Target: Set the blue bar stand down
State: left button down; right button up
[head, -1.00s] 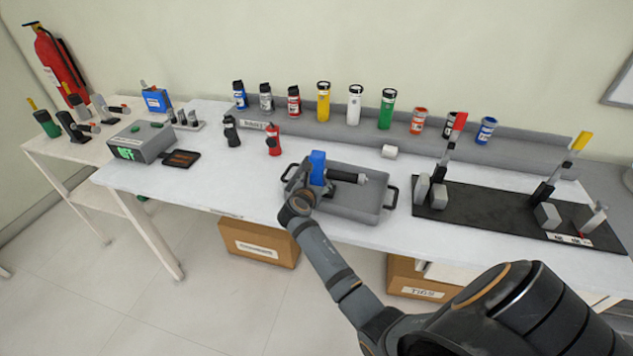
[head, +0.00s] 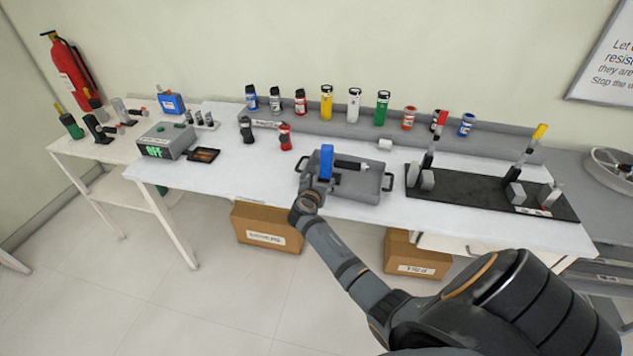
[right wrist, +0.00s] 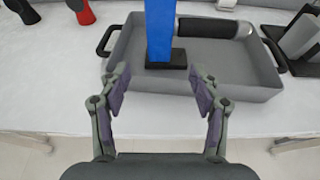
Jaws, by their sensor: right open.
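The blue bar stand (head: 326,160) is upright, its blue bar rising from a black base (right wrist: 165,60). It appears to stand inside the grey tray (head: 355,198), near the tray's front left. It also shows in the right wrist view (right wrist: 160,28), where its top is cut off. My right gripper (right wrist: 162,88) is open and empty, its fingers apart on the near side of the stand and not touching it. In the head view my right gripper (head: 318,184) is just in front of the stand, partly hiding its base. My left gripper is not in view.
A black board with levers (head: 480,195) is to the right. A red bottle (head: 285,137) and a black bottle (head: 246,130) stand to the left. White table shows between.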

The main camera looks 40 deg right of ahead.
jog(key=a+r+m+t+y, duration=0.4)
jog(key=a+m+t+y, duration=0.1)
jog(key=a+m, duration=0.5)
jog(key=s+a+f+m+y, duration=0.2)
jog(key=a+f+m, duration=0.1)
jog(key=f, duration=0.3)
jog(key=s+f+m+g+y, duration=0.1)
jog(key=s+f+m+g, duration=0.1)
jog(key=s+f, duration=0.5)
jog(key=s+f+m+g, duration=0.1)
jog(key=s+f+g, duration=0.15)
jog(key=f, duration=0.85)
jog(key=s+f+m+g+y, duration=0.1)
jog(key=s+f+m+g, duration=0.1)
jog(key=s+f, duration=0.55)
jog(key=s+f+m+g, duration=0.2)
jog(key=s+f, duration=0.4)
jog(key=s, duration=0.4)
jog(key=s+a+f+m+g, duration=0.1)
jog(key=s+f, duration=0.4)
jog(key=s, duration=0.6)
jog(key=s+a+f+m+g+y, duration=0.1)
jog(key=s+f+m+g, duration=0.2)
jog(key=s+f, duration=0.3)
jog(key=s+m, duration=0.1)
jog(key=s, duration=0.3)
jog(key=shift+s+f+m, duration=0.25)
jog(key=shift+f+m, duration=0.1)
jog(key=shift+m, duration=0.05)
